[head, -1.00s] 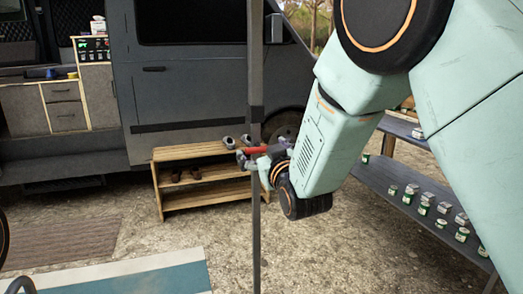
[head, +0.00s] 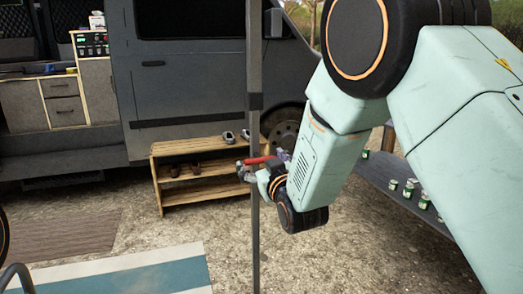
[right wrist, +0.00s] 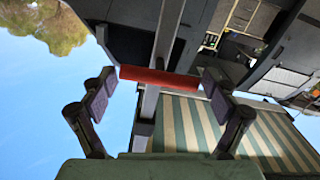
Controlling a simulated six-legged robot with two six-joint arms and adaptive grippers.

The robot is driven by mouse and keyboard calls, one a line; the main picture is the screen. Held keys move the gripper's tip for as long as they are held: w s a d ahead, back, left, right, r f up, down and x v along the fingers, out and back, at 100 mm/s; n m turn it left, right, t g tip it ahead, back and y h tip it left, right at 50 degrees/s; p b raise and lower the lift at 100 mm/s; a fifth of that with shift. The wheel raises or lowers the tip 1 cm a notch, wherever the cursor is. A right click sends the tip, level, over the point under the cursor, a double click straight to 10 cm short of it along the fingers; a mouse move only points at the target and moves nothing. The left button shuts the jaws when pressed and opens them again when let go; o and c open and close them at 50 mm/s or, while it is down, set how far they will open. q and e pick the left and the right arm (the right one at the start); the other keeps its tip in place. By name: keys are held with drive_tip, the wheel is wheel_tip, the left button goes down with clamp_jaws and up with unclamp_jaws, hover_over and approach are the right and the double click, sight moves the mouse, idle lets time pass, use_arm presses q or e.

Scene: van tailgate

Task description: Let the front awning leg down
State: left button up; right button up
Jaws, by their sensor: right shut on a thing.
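The front awning leg (head: 256,225) is a slim grey upright post in front of the van, running from top to bottom of the head view. A red handle (head: 257,160) sits crosswise on it, and it also shows in the right wrist view (right wrist: 160,77). My right gripper (head: 260,170) is at the leg, shut on the red handle; in the right wrist view its fingers (right wrist: 158,92) stand at the handle's two ends. The leg's foot is out of view. My left gripper is not in view.
A wooden shoe rack (head: 200,143) stands behind the leg, by the grey van (head: 190,80). A grey side table (head: 372,178) with several cans is at the right. A blue-and-white mat (head: 140,272) lies front left. Gravel around the leg is clear.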

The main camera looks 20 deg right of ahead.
wheel_tip(320, 180, down, 6)
drive_tip(key=shift+r+b, duration=0.1)
drive_tip(key=shift+b, duration=0.9)
drive_tip(key=o, duration=1.5)
drive_tip(key=shift+w, duration=0.1)
drive_tip(key=shift+c, duration=0.2)
drive_tip(key=s, duration=1.2)
drive_tip(key=shift+d, duration=0.2)
